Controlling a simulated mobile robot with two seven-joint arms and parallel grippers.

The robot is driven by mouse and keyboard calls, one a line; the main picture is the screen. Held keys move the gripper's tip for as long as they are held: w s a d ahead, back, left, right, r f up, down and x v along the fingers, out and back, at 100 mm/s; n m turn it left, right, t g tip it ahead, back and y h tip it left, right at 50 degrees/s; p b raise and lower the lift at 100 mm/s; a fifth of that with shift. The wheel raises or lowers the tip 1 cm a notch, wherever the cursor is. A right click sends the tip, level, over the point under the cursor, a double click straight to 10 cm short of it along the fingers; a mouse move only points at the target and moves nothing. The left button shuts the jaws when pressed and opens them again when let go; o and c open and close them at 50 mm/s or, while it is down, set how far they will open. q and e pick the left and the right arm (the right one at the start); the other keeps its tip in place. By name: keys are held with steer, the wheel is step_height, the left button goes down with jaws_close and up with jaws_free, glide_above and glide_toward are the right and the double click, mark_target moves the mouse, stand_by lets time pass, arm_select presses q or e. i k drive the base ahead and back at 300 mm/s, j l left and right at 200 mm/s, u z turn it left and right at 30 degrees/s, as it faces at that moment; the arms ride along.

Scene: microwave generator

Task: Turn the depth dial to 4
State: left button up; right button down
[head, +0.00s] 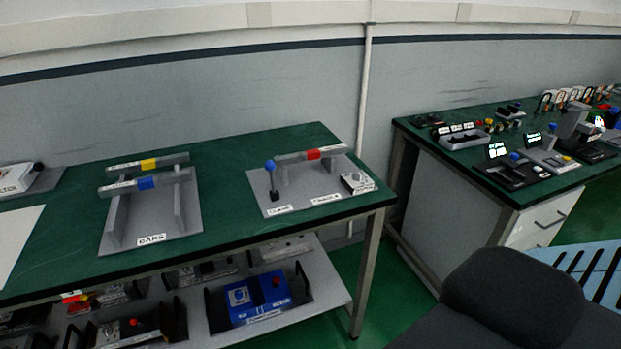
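No dial with a readable "depth" label shows in the head view. Neither of my grippers is in view.
A second grey fixture (150,222) with yellow and blue blocks stands left on the green table (235,165). A shelf below holds a blue device (258,300). A second bench (440,160) with several devices stands right, behind a dark chair (510,290).

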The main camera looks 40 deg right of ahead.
mark_target(358, 176)
steer(key=z, duration=1.45)
steer(key=i+l+u, duration=0.2)
steer(key=i+l, duration=0.2)
steer(key=i+l+u, duration=0.2)
steer(key=i+l, duration=0.15)
steer(key=l, duration=0.3)
